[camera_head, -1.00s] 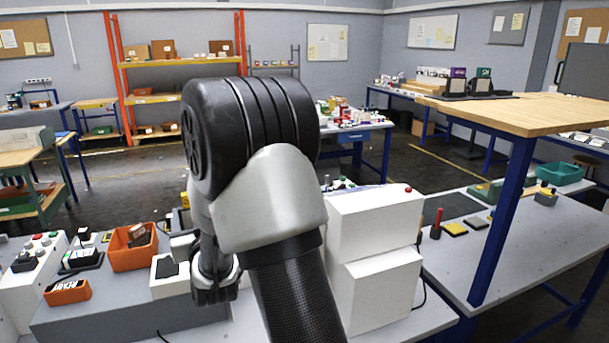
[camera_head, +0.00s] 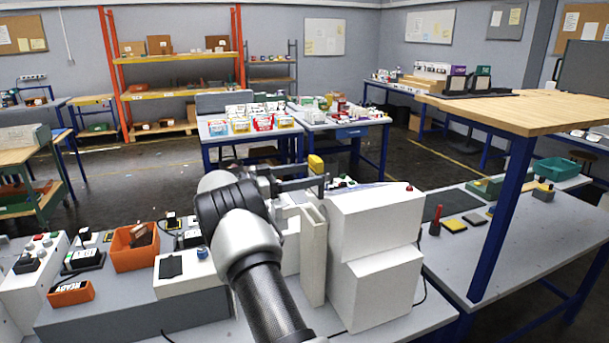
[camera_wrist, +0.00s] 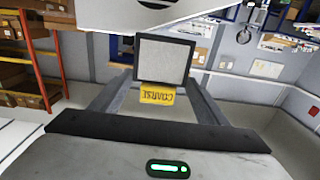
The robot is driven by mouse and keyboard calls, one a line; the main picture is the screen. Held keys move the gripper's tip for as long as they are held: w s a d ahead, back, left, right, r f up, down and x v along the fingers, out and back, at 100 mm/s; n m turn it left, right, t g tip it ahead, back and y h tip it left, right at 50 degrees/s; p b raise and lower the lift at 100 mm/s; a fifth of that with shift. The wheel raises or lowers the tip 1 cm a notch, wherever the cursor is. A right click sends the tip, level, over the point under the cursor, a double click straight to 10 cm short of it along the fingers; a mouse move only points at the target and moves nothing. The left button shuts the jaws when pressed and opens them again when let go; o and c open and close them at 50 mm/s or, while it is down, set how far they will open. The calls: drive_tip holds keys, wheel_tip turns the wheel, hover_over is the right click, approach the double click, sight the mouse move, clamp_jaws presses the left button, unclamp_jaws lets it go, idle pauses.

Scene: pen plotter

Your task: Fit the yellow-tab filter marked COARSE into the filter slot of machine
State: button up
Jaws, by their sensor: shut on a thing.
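The COARSE filter is a grey framed panel (camera_wrist: 165,60) with a yellow tab (camera_wrist: 157,95); the lettering appears upside down in the wrist view. My gripper (camera_wrist: 158,92) is shut on the filter at its tab. In the head view my gripper (camera_head: 312,183) is raised beside the top of the white machine (camera_head: 370,225), with the yellow tab (camera_head: 316,164) at its end. The panel is hard to make out there. A tall, narrow, pale upright piece (camera_head: 313,250) stands at the machine's left side, below my gripper. I cannot tell whether the filter touches it.
An orange bin (camera_head: 135,250), a white box with a dark pad (camera_head: 180,272) and an orange READY box (camera_head: 72,293) are to the left. A side bench (camera_head: 510,245) at right holds a red-handled tool (camera_head: 436,222). A raised wooden table (camera_head: 530,110) overhangs there.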

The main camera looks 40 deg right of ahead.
sight(313, 191)
drive_tip(key=shift+a, duration=0.1)
idle(0.3)
drive_tip(key=shift+a, duration=0.15)
drive_tip(key=shift+f, duration=0.25)
drive_tip(key=shift+f+b, duration=1.3)
drive_tip(key=shift+f, duration=1.35)
drive_tip(key=shift+f+b, duration=1.45)
drive_tip(key=shift+f, duration=1.1)
drive_tip(key=o, duration=1.1)
